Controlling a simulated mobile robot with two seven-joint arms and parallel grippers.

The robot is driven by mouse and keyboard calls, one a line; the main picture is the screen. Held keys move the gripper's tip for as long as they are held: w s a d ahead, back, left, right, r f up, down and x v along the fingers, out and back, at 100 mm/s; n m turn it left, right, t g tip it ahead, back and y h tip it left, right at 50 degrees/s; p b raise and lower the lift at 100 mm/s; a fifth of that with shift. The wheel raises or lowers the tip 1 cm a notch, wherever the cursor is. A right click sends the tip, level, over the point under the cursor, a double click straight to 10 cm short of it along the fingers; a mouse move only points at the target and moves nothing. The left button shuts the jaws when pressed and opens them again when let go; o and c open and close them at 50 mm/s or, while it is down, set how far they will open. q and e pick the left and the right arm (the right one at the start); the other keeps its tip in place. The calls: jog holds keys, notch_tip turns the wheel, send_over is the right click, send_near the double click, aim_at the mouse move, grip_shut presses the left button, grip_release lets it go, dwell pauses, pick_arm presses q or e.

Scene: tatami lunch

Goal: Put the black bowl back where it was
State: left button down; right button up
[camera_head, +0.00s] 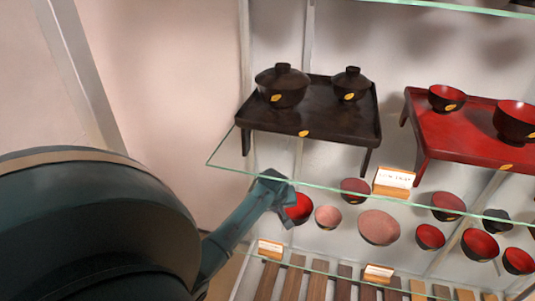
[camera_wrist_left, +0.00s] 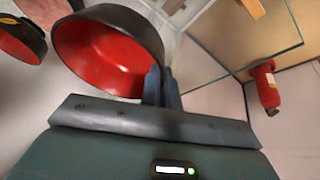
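The black bowl (camera_head: 300,207), black outside and red inside, is at the left end of the lower glass shelf's row of bowls in the head view. It fills the upper left of the left wrist view (camera_wrist_left: 105,52). My left gripper (camera_head: 275,188) reaches to its left side. In the left wrist view the gripper's two fingers (camera_wrist_left: 162,87) are close together at the bowl's rim, one inside and one outside, pinching the wall. I cannot tell whether the bowl touches the shelf. My right gripper is in neither view.
Pink bowls (camera_head: 328,216) stand close to its right, with several more beyond. The upper glass shelf (camera_head: 225,152) holds a dark tray table (camera_head: 330,118) and a red one (camera_head: 455,142). Labels (camera_head: 271,249) stand along the lower edge. A red extinguisher (camera_wrist_left: 265,88) is below.

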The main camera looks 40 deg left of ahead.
pick_arm(q)
jog(key=shift+w+a+f, duration=0.15)
jog(key=shift+a+f, duration=0.4)
jog(key=shift+a, duration=0.35)
jog(key=shift+w+a+f, duration=0.2)
jog(key=shift+a+f, duration=0.4)
jog(key=shift+a, duration=0.35)
jog(key=shift+w+a+f, duration=0.15)
jog(key=shift+a+f, duration=0.4)
jog(key=shift+a, duration=0.35)
jog(key=shift+f, duration=0.15)
jog(key=c, duration=1.6)
grip_release()
jog(key=shift+c, duration=0.2)
